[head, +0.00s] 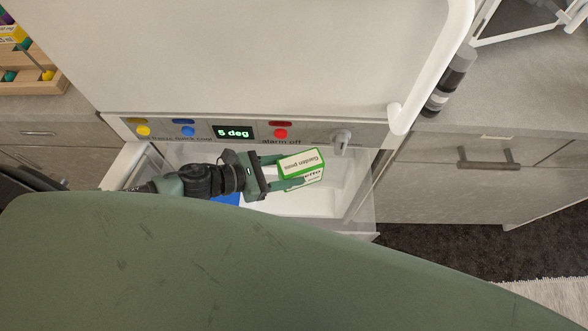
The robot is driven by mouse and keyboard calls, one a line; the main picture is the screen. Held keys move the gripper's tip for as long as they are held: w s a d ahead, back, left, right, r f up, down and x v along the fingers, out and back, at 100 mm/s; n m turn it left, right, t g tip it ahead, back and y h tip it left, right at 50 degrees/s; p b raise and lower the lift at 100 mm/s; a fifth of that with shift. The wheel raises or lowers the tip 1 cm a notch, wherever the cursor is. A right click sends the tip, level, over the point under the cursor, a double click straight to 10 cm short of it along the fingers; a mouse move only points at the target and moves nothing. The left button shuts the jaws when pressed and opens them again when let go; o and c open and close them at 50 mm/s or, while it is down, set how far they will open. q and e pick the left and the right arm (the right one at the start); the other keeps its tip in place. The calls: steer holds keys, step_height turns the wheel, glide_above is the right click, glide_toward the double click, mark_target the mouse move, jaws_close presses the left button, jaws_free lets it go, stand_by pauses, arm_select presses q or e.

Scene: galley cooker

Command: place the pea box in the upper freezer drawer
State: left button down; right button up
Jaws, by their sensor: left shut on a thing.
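The pea box (303,164) is a small white and green carton with "Garden peas" printed on it. My left gripper (289,172) is shut on it, with its fingers at the box's left side. Box and gripper are over the open freezer drawer (357,205), which is pulled out below the control panel and has a white bottom and clear walls. I cannot tell how far the box is above the drawer bottom. A blue thing (226,199) shows in the drawer, partly hidden by my arm and body. My right gripper is not in view.
The control panel (309,133) has coloured knobs, a "5 deg" display and a grey key-like knob. A large white handle (436,75) curves above it. Grey cabinets flank the drawer. A wooden tray (48,84) with coloured pieces stands on the left counter. My green body covers the lower picture.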

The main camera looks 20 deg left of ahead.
arm_select(q)
steer(key=shift+w+d+f, duration=0.5)
steer(key=shift+d+f, duration=0.1)
steer(key=shift+f, duration=0.1)
steer(key=shift+f+b, duration=0.15)
steer(key=shift+b, duration=0.25)
steer(key=c, duration=0.6)
jaws_free()
steer(key=shift+s, duration=0.1)
